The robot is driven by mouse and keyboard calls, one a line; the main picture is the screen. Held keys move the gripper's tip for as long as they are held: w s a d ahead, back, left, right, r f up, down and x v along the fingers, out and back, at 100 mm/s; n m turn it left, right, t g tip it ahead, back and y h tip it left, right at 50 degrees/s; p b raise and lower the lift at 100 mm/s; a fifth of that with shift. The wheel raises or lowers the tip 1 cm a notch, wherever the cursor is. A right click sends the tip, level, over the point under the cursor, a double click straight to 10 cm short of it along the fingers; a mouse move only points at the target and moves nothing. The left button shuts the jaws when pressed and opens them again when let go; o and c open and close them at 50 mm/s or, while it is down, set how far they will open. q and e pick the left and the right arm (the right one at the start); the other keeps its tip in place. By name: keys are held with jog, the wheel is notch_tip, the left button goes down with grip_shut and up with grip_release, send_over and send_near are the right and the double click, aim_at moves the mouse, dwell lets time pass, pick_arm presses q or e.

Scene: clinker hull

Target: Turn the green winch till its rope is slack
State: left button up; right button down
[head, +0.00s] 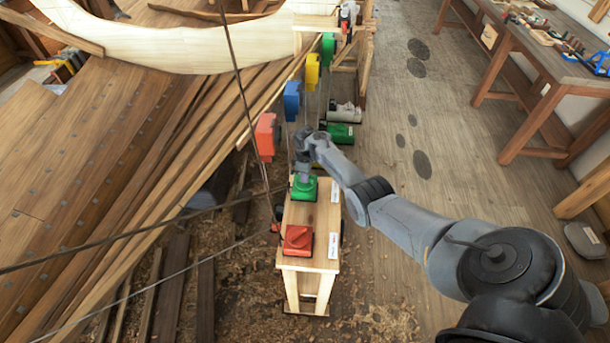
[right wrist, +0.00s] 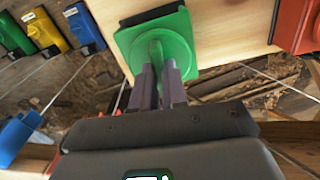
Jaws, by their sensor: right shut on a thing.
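The green winch (head: 310,193) sits on a narrow wooden bench, behind a red winch (head: 298,238). My right gripper (head: 304,176) is above the green winch, pointing down. In the right wrist view the green winch (right wrist: 185,45) has an upright green handle, and my right gripper (right wrist: 158,85) is shut on that handle between its two grey fingers. Thin ropes run past the bench; I cannot tell which belongs to the green winch or whether it is slack. My left gripper is not in view.
Red (head: 267,136), blue (head: 291,100), yellow (head: 312,69) and green (head: 328,48) blocks hang in a row beside the planked hull (head: 120,150). A green item (head: 341,133) lies behind the bench (head: 308,265). Workbenches (head: 545,65) line the right; the floor between is mostly clear.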

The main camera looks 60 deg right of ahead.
jog(key=c, duration=1.2)
grip_release()
jog(key=shift+o, duration=0.2)
jog(key=shift+r+p, duration=0.3)
jog(key=shift+r, duration=0.25)
notch_tip(320, 180, up, 10)
jog(key=p, duration=0.2)
jog(key=shift+f, duration=0.15)
jog(key=shift+o, duration=0.4)
